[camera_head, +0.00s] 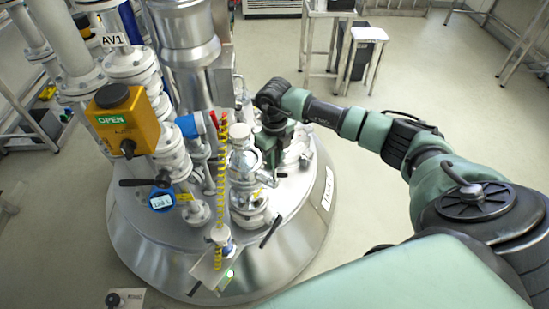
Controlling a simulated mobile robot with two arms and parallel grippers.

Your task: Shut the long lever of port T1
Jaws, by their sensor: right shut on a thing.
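The round steel reactor lid (178,238) carries several white flanged ports. My right gripper (270,150) reaches in from the right and is down among the fittings on the lid's right side. It is shut on what appears to be the long lever there. The gripper hides its fingertips and the lever, so the lever's angle cannot be told. A white flanged valve (246,180) stands just left of the gripper. A black lever (271,232) sticks out low in front of it, apart from the gripper. No T1 label can be read. My left gripper is not in view.
A yellow actuator box (124,120) marked OPEN and a blue round gauge (161,199) stand at the left. A yellow spiral-wrapped hose (221,170) rises near the middle. A steel column (188,45) stands behind. Floor on the right is clear around my arm.

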